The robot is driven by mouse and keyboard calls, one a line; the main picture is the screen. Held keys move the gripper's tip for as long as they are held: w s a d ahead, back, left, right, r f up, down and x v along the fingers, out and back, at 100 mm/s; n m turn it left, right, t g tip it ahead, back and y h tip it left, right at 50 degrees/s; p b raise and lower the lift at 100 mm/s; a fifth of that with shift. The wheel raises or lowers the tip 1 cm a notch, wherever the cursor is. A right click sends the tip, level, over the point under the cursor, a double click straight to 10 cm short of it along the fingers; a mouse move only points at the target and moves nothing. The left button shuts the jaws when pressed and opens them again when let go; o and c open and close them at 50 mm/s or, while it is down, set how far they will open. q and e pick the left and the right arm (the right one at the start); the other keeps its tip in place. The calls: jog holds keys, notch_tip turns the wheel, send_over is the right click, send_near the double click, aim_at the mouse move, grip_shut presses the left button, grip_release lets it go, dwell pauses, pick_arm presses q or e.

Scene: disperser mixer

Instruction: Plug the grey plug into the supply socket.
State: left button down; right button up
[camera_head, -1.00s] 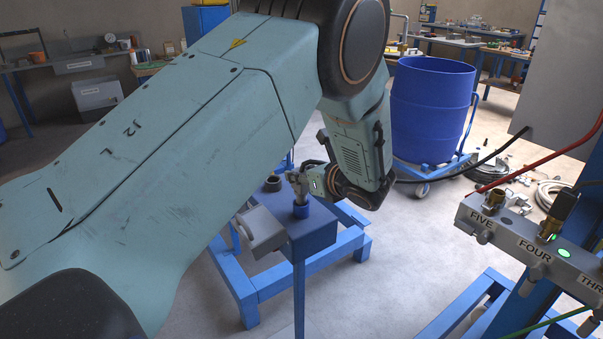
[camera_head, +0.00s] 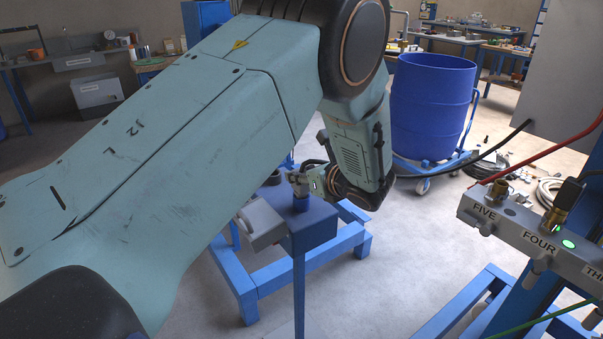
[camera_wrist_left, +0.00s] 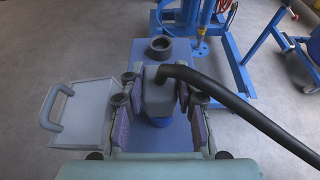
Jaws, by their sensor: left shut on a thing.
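My left gripper (camera_wrist_left: 158,103) is shut on the grey plug (camera_wrist_left: 157,92) above a blue box (camera_wrist_left: 175,138). A thick black cable (camera_wrist_left: 225,97) runs from the plug toward the lower right of the wrist view. I cannot tell whether the plug is seated. In the head view my left gripper (camera_head: 304,184) is small and partly hidden. My right gripper is not in view.
A dark ring-shaped fitting (camera_wrist_left: 159,48) stands on the box beyond the plug. A grey hinged lid (camera_wrist_left: 83,112) sticks out at the left. A blue drum (camera_head: 432,108) stands behind. A grey manifold (camera_head: 530,240) with labelled ports is at right.

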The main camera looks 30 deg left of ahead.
pick_arm(q)
jog(key=shift+s+f+b, duration=0.1)
jog(key=shift+f+b, duration=0.2)
jog(key=shift+f, duration=0.15)
jog(key=c, duration=0.9)
grip_release()
notch_tip(320, 180, up, 10)
dwell(0.8)
